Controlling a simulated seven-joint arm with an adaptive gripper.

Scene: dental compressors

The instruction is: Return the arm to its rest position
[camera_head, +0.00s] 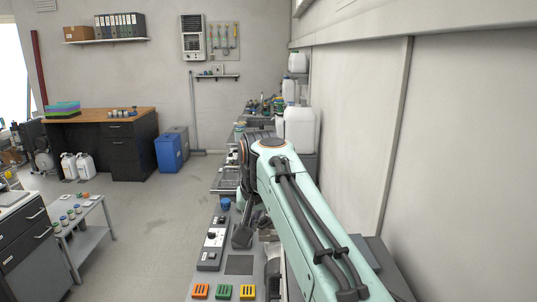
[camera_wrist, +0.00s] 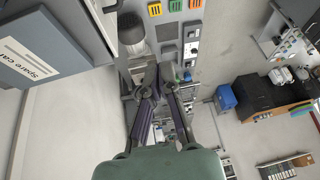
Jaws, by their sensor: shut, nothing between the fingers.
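My gripper (camera_wrist: 160,74) shows in the wrist view with its two dark fingers brought together at the tips, and nothing is between them. It hangs over the grey bench. In the head view my pale green arm (camera_head: 306,222) reaches from the lower right up to a joint at the middle, then bends down over the bench. The arm hides much of the wrist area there, and the fingertips are hard to make out.
The bench panel carries orange (camera_head: 200,291) and green (camera_head: 224,292) button blocks. A dark-topped cylinder (camera_wrist: 131,32) stands near the fingers. White jugs (camera_head: 299,128) stand behind my arm, and the wall (camera_head: 460,150) is close on the right. Open floor (camera_head: 150,220) lies left.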

